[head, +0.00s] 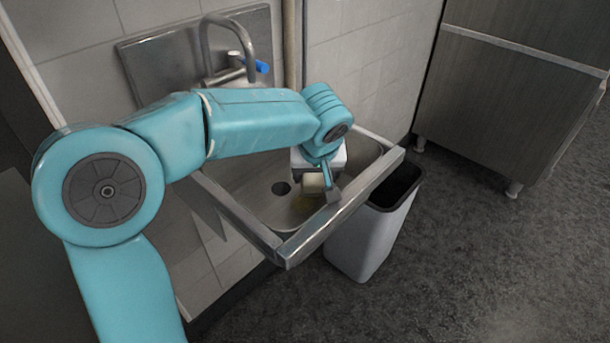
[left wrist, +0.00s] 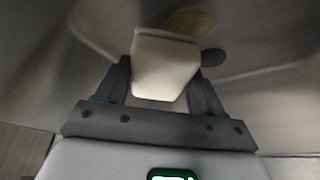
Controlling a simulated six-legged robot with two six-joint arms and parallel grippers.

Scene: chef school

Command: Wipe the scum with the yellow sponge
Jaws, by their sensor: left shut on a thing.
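A pale cream-yellow sponge (head: 313,183) is inside the metal sink basin, low over its floor. My left gripper (head: 325,180) reaches down into the sink and is shut on this sponge. In the left wrist view the sponge (left wrist: 165,65) sits between the two dark fingers of my left gripper (left wrist: 161,85). A faint yellow-brown scum patch (head: 305,205) lies on the basin floor just beside the sponge. It also shows in the left wrist view (left wrist: 190,20), past the sponge. I cannot tell whether the sponge touches the basin. My right gripper is out of view.
The sink (head: 245,222) has a raised metal rim around the basin, with a dark drain hole (head: 281,188). A curved faucet (head: 228,45) with a blue handle rises behind. A grey-white bin (head: 365,240) stands beside the sink. Open floor lies to the right.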

